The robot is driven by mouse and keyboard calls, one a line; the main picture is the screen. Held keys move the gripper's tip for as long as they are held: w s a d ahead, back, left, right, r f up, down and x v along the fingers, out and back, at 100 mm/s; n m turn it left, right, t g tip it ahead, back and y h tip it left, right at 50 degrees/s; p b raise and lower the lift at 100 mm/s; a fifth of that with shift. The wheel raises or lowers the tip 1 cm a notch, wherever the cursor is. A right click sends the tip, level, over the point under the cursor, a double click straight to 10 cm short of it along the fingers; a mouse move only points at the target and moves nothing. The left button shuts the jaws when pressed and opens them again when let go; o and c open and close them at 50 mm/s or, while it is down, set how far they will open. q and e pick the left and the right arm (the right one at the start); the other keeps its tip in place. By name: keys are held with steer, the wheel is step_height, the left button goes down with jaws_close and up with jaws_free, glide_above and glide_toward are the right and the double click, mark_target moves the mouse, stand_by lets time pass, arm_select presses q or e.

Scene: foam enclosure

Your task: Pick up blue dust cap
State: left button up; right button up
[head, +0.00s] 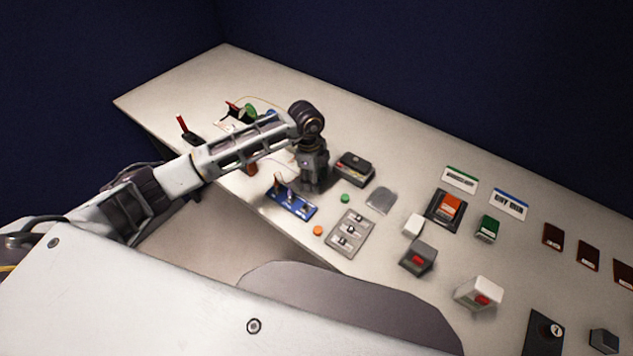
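I cannot make out a separate blue dust cap for certain. A small green disc (345,198) and a small orange disc (318,231) lie apart on the table, and no matching blue disc shows near them. A small blue shape (271,113) shows behind my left forearm, too small and covered to identify. My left gripper (313,182) points down over the table, just behind a blue board (292,204) with small upright parts. Its fingertips are dark and blend together, so I cannot tell whether they hold anything. My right gripper is not in view.
A grey switch plate (350,233), a black box (354,168), a clear grey piece (381,200) and a grey box with a red button (418,257) surround the gripper's right side. Labels and coloured blocks fill the right. The table's far left (200,85) is bare.

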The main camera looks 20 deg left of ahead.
arm_select(q)
steer(key=c, duration=0.6)
steer(key=shift+r, duration=0.1)
step_height(320, 180, up, 10)
steer(key=shift+f+b, duration=0.1)
steer(key=shift+b, duration=0.6)
steer(key=shift+a, duration=0.1)
stand_by(0.4)
